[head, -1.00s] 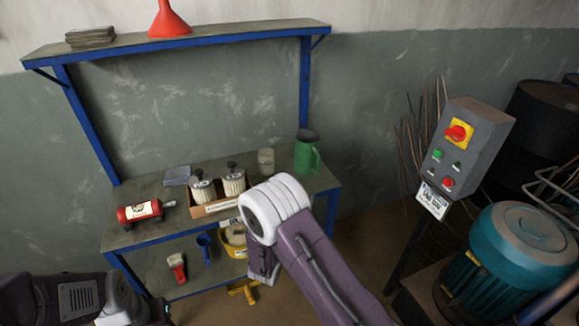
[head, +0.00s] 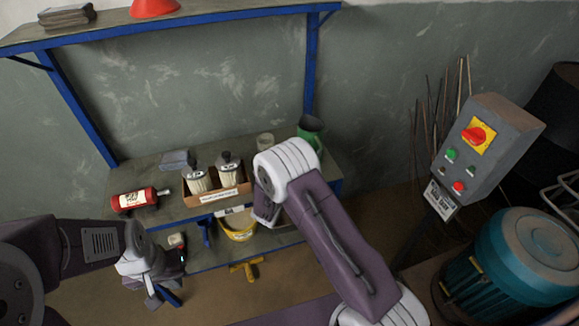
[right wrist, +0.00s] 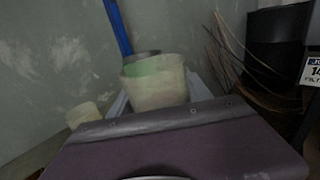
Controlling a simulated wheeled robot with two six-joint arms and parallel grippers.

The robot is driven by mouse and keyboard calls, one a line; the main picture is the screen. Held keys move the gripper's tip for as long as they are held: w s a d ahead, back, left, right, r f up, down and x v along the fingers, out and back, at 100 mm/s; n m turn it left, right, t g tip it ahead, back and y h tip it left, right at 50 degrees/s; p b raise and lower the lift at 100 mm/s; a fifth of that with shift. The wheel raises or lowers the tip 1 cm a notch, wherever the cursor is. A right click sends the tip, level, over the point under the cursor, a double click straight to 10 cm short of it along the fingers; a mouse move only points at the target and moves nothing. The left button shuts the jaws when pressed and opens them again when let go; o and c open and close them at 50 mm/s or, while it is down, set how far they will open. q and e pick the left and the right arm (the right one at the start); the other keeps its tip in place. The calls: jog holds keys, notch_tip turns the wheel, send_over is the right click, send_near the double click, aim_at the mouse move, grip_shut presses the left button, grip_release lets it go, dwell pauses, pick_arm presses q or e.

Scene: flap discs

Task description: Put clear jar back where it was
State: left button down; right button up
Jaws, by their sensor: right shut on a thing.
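A clear, cloudy jar (right wrist: 155,88) sits between the pale fingers of my right gripper (right wrist: 158,98) in the right wrist view. The gripper is shut on it, and a green shape shows through and behind the jar. In the head view my right forearm hides this gripper and the held jar. Another pale jar (head: 265,142) stands at the back of the bench, left of the green jug (head: 311,130). A pale jar (right wrist: 83,114) also shows at lower left in the right wrist view. My left gripper (head: 160,294) is low in front of the bench; its finger gap is unclear.
The bench (head: 150,172) holds a red bottle (head: 139,199), a grey box (head: 177,160) and a cardboard box (head: 226,193) with two filters. A yellow bucket (head: 238,226) is below. A control box (head: 487,145) and teal motor (head: 525,262) stand right.

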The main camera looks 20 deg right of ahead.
jog(key=w+a+f, duration=0.1)
jog(key=w+a, duration=0.1)
jog(key=w+a+f+b, duration=0.1)
jog(key=w+a+f, duration=0.1)
jog(key=shift+w+f, duration=0.2)
jog(key=shift+f, duration=0.1)
notch_tip(320, 180, down, 3)
jog(key=shift+s+f+b, duration=0.1)
jog(key=shift+f+b, duration=0.1)
jog(key=shift+b, duration=0.1)
jog(key=shift+f, duration=0.3)
jog(key=shift+f, duration=0.15)
jog(key=o, duration=1.7)
